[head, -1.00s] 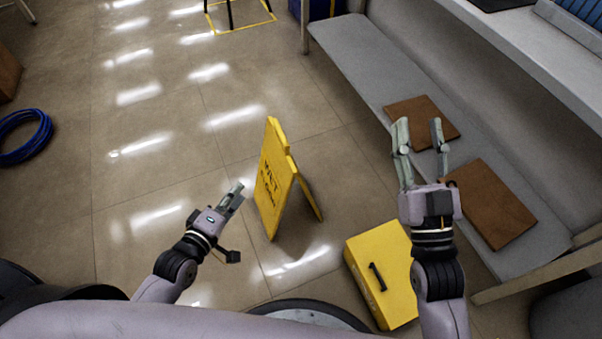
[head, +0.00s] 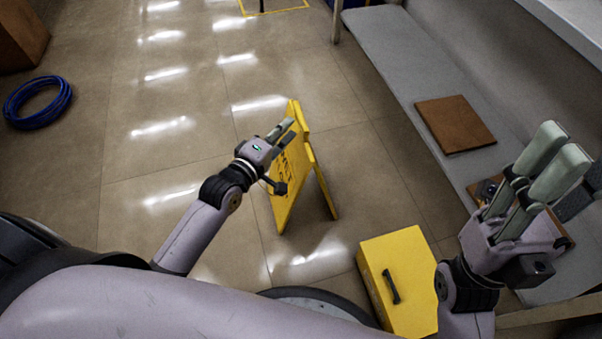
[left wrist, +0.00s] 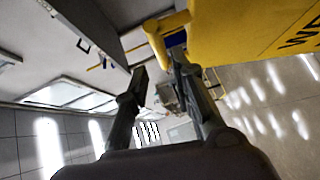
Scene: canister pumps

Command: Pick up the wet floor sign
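The yellow wet floor sign (head: 287,200) stands open like a tent on the tiled floor, centre of the head view. My left gripper (head: 287,132) is at the sign's upper part and hides some of its lettering.
A yellow box (head: 400,262) with a black handle stands right of the sign. A grey bench (head: 400,65) bears brown boards (head: 456,124). A coiled blue hose (head: 38,102) lies at the left. The floor between hose and sign is clear.

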